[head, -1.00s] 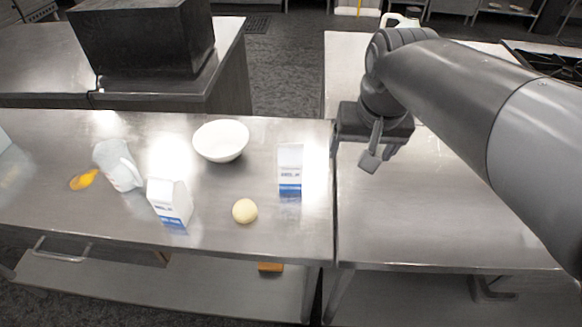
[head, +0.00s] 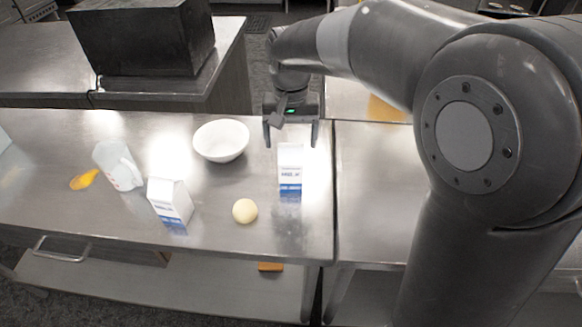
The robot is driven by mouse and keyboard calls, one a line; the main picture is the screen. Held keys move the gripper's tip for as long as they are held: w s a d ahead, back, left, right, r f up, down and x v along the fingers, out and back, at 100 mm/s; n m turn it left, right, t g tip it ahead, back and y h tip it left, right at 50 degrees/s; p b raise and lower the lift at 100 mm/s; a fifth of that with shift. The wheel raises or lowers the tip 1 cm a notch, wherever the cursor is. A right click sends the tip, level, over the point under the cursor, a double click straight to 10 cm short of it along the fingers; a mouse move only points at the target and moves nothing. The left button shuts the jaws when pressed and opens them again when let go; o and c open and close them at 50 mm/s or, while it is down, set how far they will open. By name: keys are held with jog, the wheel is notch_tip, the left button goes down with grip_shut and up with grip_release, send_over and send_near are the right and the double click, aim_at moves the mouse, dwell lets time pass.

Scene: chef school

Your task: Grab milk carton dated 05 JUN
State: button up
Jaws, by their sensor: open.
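Two white and blue milk cartons stand upright on the steel table. The right milk carton (head: 290,167) is near the table's right end. The left milk carton (head: 171,202) is nearer the front edge. The dates on both are too small to read. My gripper (head: 291,140) is open and empty, pointing down. Its two fingers show to the left and right of the right carton's top in the picture. I cannot tell whether they are around the carton or behind and above it.
A white bowl (head: 221,141) stands left of my gripper. A pale yellow ball (head: 245,211) lies between the cartons. A white jug (head: 118,166) and an orange item (head: 84,180) are at the left. A seam separates this steel table (head: 250,250) from the right one.

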aim_at(291, 158)
jog(key=shift+s+f, duration=0.2)
jog(key=shift+f, duration=2.95)
jog(key=shift+c, duration=0.2)
jog(key=c, duration=1.3)
jog(key=shift+r, duration=0.1)
